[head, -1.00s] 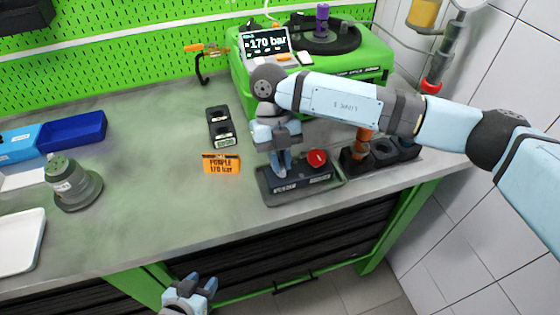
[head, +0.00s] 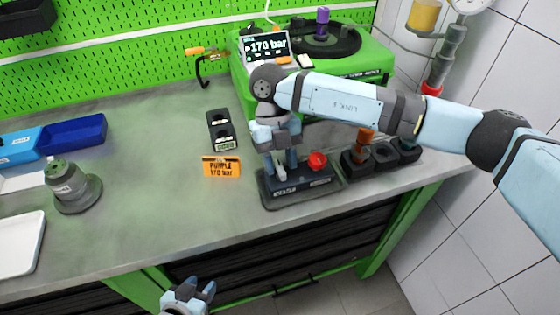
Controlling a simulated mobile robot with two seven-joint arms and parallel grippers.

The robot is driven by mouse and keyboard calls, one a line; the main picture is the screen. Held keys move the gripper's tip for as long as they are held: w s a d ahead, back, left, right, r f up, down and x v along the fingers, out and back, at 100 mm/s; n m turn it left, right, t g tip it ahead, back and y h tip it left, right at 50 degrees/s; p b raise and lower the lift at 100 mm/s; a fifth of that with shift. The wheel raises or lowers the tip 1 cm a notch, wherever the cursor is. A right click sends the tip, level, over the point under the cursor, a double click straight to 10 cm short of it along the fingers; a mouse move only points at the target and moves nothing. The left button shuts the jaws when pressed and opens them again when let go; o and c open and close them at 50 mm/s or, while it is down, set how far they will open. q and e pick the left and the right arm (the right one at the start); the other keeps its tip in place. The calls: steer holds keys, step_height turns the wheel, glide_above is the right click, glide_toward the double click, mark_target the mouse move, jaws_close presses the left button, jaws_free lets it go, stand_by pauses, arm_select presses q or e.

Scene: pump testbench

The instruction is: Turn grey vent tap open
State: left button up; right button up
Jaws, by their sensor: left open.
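The vent panel (head: 318,187) is a dark block near the bench's front edge. A small light grey piece, which looks like the grey vent tap (head: 281,173), stands on its left part. My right gripper (head: 281,168) points down over it, with its fingers apart on either side of the grey piece. Whether they touch it I cannot tell. A red knob (head: 318,160) sits on the panel's right part. My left gripper (head: 201,291) is open and empty, low in front of the bench.
A green pump unit (head: 360,70) with a display reading 170 bar (head: 265,46) stands behind. A dark socket block (head: 382,155) stands right.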

steer(key=v, duration=1.3)
steer(key=shift+r, duration=0.2)
steer(key=shift+w+a, duration=0.1)
